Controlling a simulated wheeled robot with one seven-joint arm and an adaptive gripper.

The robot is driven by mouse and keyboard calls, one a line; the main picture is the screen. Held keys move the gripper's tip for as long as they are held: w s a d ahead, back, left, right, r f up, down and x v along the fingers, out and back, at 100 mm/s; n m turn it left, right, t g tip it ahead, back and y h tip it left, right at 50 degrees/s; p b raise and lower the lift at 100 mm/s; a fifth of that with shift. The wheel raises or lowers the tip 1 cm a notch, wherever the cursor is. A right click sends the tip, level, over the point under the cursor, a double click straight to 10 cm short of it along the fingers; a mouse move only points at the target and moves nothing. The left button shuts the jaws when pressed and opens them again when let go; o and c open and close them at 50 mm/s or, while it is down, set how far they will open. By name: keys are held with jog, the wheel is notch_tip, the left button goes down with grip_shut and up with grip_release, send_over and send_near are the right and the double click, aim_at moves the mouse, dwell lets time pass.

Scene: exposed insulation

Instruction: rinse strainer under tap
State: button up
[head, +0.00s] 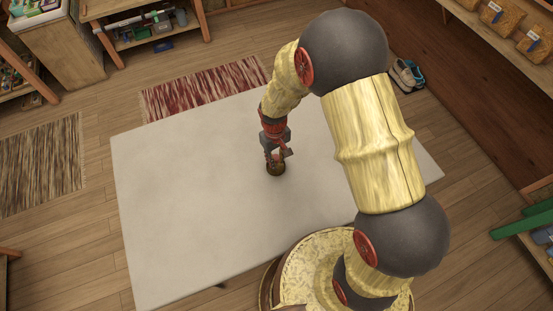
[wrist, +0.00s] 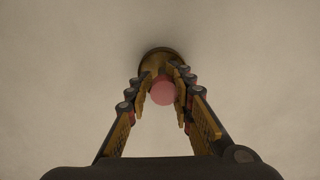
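A small round brown object (head: 276,168) stands on the pale table under my gripper. I cannot tell whether it is the strainer. In the wrist view, its brown rim (wrist: 158,55) shows beyond the fingertips, and a pink round piece (wrist: 162,92) lies between the fingers. My gripper (wrist: 164,76) points down with one finger on each side of the pink piece. In the head view, my gripper (head: 277,155) is right at the brown object's top. Whether the fingers press on anything is unclear. No tap is visible in either view.
The pale table (head: 180,215) is otherwise bare. A red striped rug (head: 205,88) and a brown rug (head: 42,165) lie on the wooden floor. Shelves (head: 140,30) stand at the back. Shoes (head: 407,74) lie by the right wall, near a green item (head: 525,222).

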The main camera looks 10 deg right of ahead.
jog(key=o, duration=0.3)
jog(key=shift+s, duration=0.15)
jog(key=s+d+r+m+t+p, duration=0.1)
jog(key=s+d+r+t+p, duration=0.15)
jog(key=r, duration=1.35)
jog(key=s+d+r+m+t+p, duration=0.1)
jog(key=s+d+r, duration=0.15)
jog(key=r, duration=1.25)
jog(key=s+d+r+m+t, duration=0.2)
jog(key=s+d+r, duration=0.1)
jog(key=s+r, duration=0.6)
jog(key=s, duration=0.3)
jog(key=shift+s+r+t, duration=0.3)
jog(key=shift+s+t, duration=0.05)
jog(key=shift+d, duration=0.1)
jog(key=shift+c, duration=0.9)
